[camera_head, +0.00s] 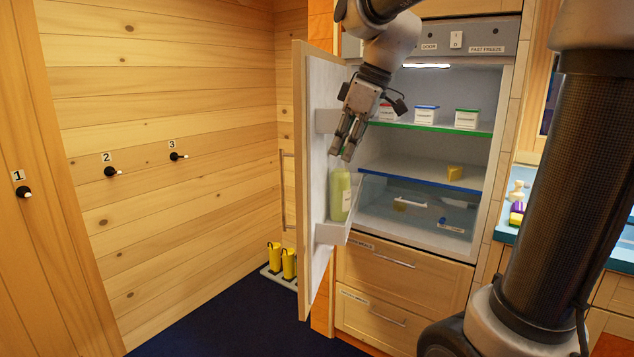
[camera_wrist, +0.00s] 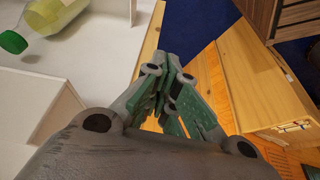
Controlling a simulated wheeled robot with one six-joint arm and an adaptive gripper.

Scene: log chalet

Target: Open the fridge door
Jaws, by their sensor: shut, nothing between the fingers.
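The fridge door (camera_head: 314,200) is a wooden panel with a white inner side, hinged at the left of the fridge (camera_head: 435,140). It stands swung wide open, and the shelves inside show. A long bar handle (camera_head: 284,190) is on its outer face. My gripper (camera_head: 346,156) is shut and empty, in front of the door's inner side, above the door shelf with a green bottle (camera_head: 340,195). In the wrist view the closed fingers (camera_wrist: 178,80) point past the door's edge, and the bottle (camera_wrist: 50,15) lies at the upper left.
Tubs with red, blue (camera_head: 426,114) and green lids stand on the top shelf. A yellow wedge (camera_head: 455,173) is on the shelf below. Drawers (camera_head: 400,285) are under the fridge. Yellow boots (camera_head: 275,257) stand left of the door. The dark blue floor (camera_head: 230,320) in front is clear.

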